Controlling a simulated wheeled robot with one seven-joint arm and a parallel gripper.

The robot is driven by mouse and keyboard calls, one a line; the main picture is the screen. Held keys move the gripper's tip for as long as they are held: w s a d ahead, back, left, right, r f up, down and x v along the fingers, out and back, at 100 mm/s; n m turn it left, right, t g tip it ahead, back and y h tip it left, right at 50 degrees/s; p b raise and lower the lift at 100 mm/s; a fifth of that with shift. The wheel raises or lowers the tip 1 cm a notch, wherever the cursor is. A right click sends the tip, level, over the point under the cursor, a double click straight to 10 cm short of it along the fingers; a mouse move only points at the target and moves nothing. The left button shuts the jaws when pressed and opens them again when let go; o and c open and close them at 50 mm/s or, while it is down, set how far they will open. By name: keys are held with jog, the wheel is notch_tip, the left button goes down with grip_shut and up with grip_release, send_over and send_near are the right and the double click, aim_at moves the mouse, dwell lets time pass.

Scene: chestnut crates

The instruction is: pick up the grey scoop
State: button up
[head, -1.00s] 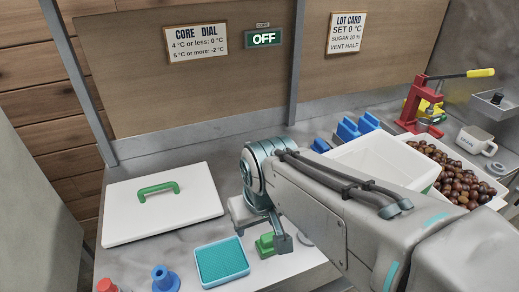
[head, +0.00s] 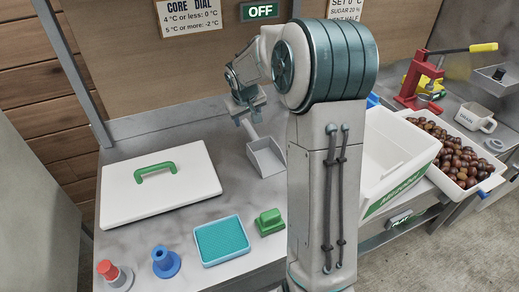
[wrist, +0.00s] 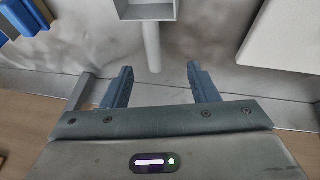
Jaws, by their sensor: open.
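The grey scoop (head: 265,157) lies on the counter, right of the white lid, its handle pointing back toward my gripper (head: 246,115). In the wrist view the scoop's pan (wrist: 147,12) is at the top edge, partly cut off. Its pale handle runs down toward the gap between the fingertips of my gripper (wrist: 159,72). The jaws are open with nothing between them. The handle's end appears in line with the gap; I cannot tell how far above it the fingers are.
A white lid (head: 192,198) with a green handle lies left. A teal tray (head: 221,241), green block (head: 269,222), blue knob (head: 165,262) and red-topped piece (head: 114,275) stand in front. A white crate (head: 388,160) and chestnut tray (head: 484,182) are right.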

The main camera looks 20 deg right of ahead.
aim_at(252, 132)
jog(key=x, duration=0.6)
jog(key=w+x, duration=0.1)
jog(key=x, duration=0.3)
jog(key=shift+w+d+r+p, duration=0.2)
jog(key=shift+d+p, duration=0.1)
jog(key=shift+p, duration=0.1)
jog(key=shift+s+d+p+x, duration=0.15)
jog(key=shift+p+x, duration=0.1)
jog(key=shift+x, duration=0.65)
jog(key=shift+d+p+x, duration=0.1)
jog(key=shift+p+x, duration=0.15)
jog(key=shift+x, duration=0.6)
jog(key=shift+s+d+p+x, duration=0.15)
jog(key=shift+p+x, duration=0.1)
jog(key=shift+x, duration=0.65)
jog(key=shift+w, duration=0.1)
grip_shut()
